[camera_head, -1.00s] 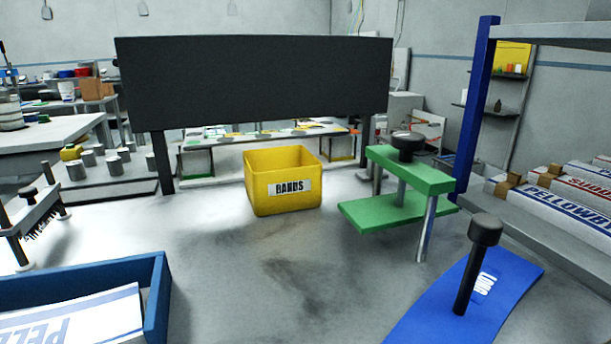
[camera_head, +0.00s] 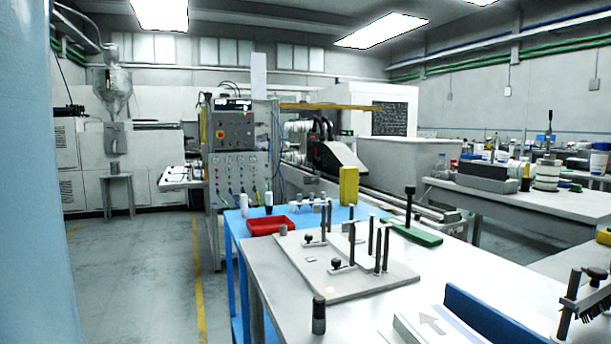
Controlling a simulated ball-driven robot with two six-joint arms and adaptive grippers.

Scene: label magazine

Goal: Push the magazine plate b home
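A light grey base plate (camera_head: 385,286) lies on the table in the middle of the view. It carries several upright dark posts (camera_head: 380,252) and low grey plates (camera_head: 352,246) with black knobs (camera_head: 336,264). These may be the magazine plates, but I cannot tell which one is plate b. A stack of white labels (camera_head: 436,324) with a grey arrow shows at the bottom, beside a blue tray (camera_head: 488,318). Neither of my grippers is in view.
A dark peg (camera_head: 319,316) stands at the table's front. A red tray (camera_head: 270,226), a yellow block (camera_head: 348,186) and a green plate with a black handle (camera_head: 415,233) stand behind the base plate. Open floor (camera_head: 140,270) lies left. A blue upright (camera_head: 35,180) fills the left edge.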

